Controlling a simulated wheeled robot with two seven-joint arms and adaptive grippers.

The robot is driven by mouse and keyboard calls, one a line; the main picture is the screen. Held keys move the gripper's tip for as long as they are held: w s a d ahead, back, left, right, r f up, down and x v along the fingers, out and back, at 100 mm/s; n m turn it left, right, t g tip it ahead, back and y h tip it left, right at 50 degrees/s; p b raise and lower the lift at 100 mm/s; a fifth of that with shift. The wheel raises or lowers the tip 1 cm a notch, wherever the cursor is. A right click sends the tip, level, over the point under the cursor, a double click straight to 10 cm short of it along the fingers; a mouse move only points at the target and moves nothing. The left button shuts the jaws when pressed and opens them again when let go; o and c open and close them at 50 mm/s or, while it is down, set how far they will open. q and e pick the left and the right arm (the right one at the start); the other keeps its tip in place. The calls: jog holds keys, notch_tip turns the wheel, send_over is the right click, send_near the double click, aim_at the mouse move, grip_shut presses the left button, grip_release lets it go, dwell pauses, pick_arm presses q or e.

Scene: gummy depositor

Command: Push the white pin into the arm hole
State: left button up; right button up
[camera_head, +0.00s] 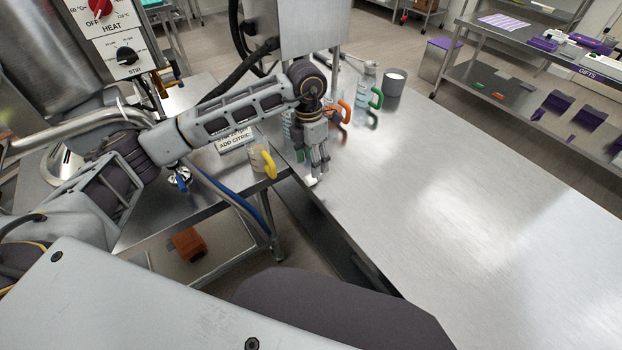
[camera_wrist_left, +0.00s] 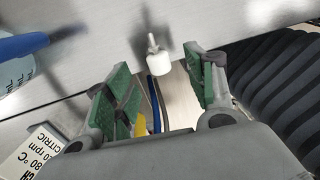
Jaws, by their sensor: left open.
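A small white pin (camera_wrist_left: 159,60), with a thick round end and a thin stem, shows in the left wrist view at the edge of the steel table. In the head view a small white piece (camera_head: 312,181) shows just below my fingertips. My left gripper (camera_head: 319,168) is open and points down over the table's near-left edge. In the left wrist view its green-padded fingers (camera_wrist_left: 165,95) are apart, with the pin beyond the gap and nothing held. I cannot make out the arm hole. My right gripper is in neither view.
Close to my left gripper stand bottles with orange (camera_head: 343,112) and green (camera_head: 376,98) handles and a grey cup (camera_head: 394,82). A yellow-handled jug (camera_head: 262,160) stands left, by an ADD CITRIC label (camera_head: 234,141). The steel table (camera_head: 470,200) is clear to the right.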

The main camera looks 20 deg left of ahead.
pick_arm(q)
jog(key=shift+f, duration=0.7)
jog(key=shift+d+f, duration=0.1)
jog(key=shift+f, duration=0.45)
notch_tip(320, 180, down, 3)
jog(key=shift+f+p, duration=0.2)
jog(key=shift+p, duration=0.3)
jog(key=shift+f, duration=0.25)
jog(key=c, duration=0.8)
jog(key=shift+c, duration=1.1)
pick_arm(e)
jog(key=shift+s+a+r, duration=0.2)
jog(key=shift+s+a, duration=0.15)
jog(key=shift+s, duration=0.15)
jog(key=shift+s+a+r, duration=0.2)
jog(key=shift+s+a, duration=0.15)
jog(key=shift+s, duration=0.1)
